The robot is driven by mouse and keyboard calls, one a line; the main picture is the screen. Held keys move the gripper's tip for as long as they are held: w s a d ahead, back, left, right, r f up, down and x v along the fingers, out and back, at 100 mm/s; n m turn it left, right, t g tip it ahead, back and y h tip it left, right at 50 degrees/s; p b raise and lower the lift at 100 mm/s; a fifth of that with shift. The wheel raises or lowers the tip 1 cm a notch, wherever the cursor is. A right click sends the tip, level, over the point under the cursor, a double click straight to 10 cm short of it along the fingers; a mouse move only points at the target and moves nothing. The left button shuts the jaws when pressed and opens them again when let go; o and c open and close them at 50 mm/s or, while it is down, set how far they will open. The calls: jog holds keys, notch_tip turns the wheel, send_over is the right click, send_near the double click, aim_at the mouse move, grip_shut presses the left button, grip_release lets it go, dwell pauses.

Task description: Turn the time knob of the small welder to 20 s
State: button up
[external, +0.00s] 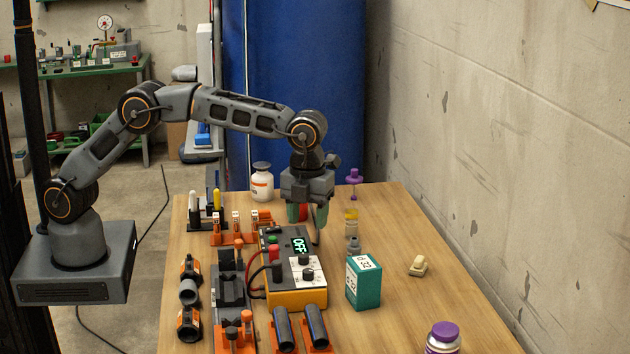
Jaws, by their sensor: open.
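The small welder (290,298) is a black and orange box on the wooden table. Its display (299,244) reads OFF. Two dark knobs on white dials sit on its top face, an upper one (304,260) and a lower one (308,275). I cannot tell from this view which is the time knob, and the dial marks are too small to read. My gripper (308,218) points down above the table, behind the welder's display end in the picture. It is open and apart from both knobs. A red item shows partly behind its fingers.
A teal box (364,285) stands close right of the welder. Black pipes in orange holders (318,326) lie in front. A clamp rig (231,290) stands on the left. A white bottle (262,184) and purple-topped item (354,182) stand behind. The table's right side is mostly clear.

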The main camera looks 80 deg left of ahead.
jog(key=shift+r, duration=0.8)
jog(key=s+a+f+n, duration=0.4)
jog(key=s+n, duration=0.1)
jog(key=n, duration=0.6)
jog(key=s+a+r+n+t, duration=0.1)
jog(key=s+a+r+n, duration=0.2)
jog(key=s, duration=0.9)
jog(key=s+a+r+n+t, duration=0.2)
jog(key=s+a+n, duration=0.8)
jog(key=s+a, duration=0.2)
jog(key=shift+s+a+r+t, duration=0.15)
jog(key=shift+a+r+t, duration=0.15)
jog(key=shift+r, duration=0.1)
